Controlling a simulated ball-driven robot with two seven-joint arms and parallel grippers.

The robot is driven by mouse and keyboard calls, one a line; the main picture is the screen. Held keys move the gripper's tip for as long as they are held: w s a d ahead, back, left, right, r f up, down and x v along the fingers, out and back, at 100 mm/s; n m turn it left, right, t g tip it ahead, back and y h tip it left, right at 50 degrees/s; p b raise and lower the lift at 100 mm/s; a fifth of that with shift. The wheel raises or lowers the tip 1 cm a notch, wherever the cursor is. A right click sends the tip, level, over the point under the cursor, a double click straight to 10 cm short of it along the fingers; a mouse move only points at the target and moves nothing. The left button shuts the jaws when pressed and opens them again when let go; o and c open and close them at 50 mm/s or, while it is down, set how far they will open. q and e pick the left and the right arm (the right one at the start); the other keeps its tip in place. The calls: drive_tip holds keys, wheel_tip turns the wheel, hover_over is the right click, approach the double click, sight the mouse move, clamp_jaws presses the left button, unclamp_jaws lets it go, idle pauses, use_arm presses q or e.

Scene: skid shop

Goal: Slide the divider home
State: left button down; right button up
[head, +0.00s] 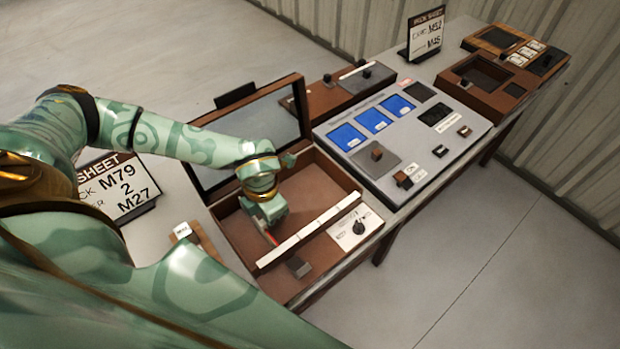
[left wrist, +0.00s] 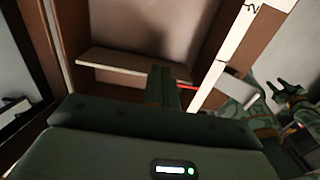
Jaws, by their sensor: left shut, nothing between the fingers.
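The brown box (head: 335,172) stands open on the bench in the head view, its glass lid raised at the back. A white marked strip (head: 305,228) runs along its front part and also shows in the left wrist view (left wrist: 228,62). A pale bar (left wrist: 125,66), which looks like the divider, crosses the box interior in the left wrist view. In the head view my arm hides it. My left gripper (head: 273,238) is shut and empty, pointing down inside the box behind the strip. Its fingers (left wrist: 163,88) are near the bar; contact is unclear. A red mark (left wrist: 187,88) shows beside them.
A grey console (head: 420,150) with blue bins stands to the right. A sheet sign (head: 120,190) stands left. The raised lid (head: 250,130) stands behind my forearm.

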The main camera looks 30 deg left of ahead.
use_arm(q)
drive_tip(key=shift+s+a+p, duration=0.3)
drive_tip(key=shift+s+p, duration=0.1)
drive_tip(key=shift+s, duration=0.5)
idle(0.4)
drive_tip(key=shift+w, duration=0.1)
drive_tip(key=shift+w+d, duration=0.15)
drive_tip(key=shift+w, duration=0.1)
drive_tip(key=shift+r, duration=0.1)
wheel_tip(320, 180, up, 8)
drive_tip(key=p, duration=0.8)
